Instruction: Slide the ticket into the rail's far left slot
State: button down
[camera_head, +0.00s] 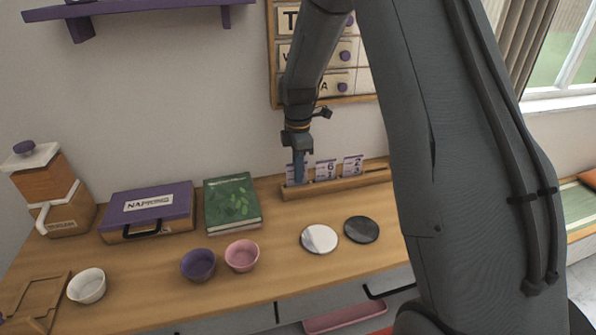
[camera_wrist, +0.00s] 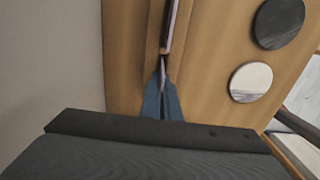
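The wooden rail (camera_head: 345,184) lies along the back of the counter, by the wall. Two white and purple tickets stand upright in it, one marked 6 (camera_head: 325,168) and one marked 2 (camera_head: 353,165). A third ticket (camera_head: 290,174) is at the rail's left end, partly hidden by my gripper (camera_head: 299,180). My gripper points down with its blue fingers shut on this ticket. In the wrist view the fingers (camera_wrist: 163,78) meet around a thin edge over the rail. The ticket's lower edge is at the rail; I cannot tell how deep it sits.
A green book (camera_head: 231,203) and a purple-lidded box (camera_head: 150,211) lie left of the rail. Purple (camera_head: 198,264), pink (camera_head: 242,255) and white (camera_head: 87,286) bowls stand in front. White (camera_head: 319,239) and dark (camera_head: 361,229) discs lie before the rail. Wall drawers (camera_head: 340,84) hang behind the arm.

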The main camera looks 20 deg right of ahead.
dwell(0.3)
jog(key=c, duration=1.9)
grip_release()
jog(key=shift+c, duration=0.2)
notch_tip(320, 180, up, 8)
jog(key=shift+f+b, duration=0.15)
jog(key=shift+b, duration=0.9)
jog(key=s+f+m, duration=0.1)
jog(key=s+m, duration=0.8)
jog(key=s, duration=0.3)
jog(key=s+f+m+t, duration=0.1)
jog(key=s+f+m, duration=0.1)
jog(key=s+m, duration=0.7)
jog(key=s, duration=0.4)
jog(key=shift+a+f, duration=0.25)
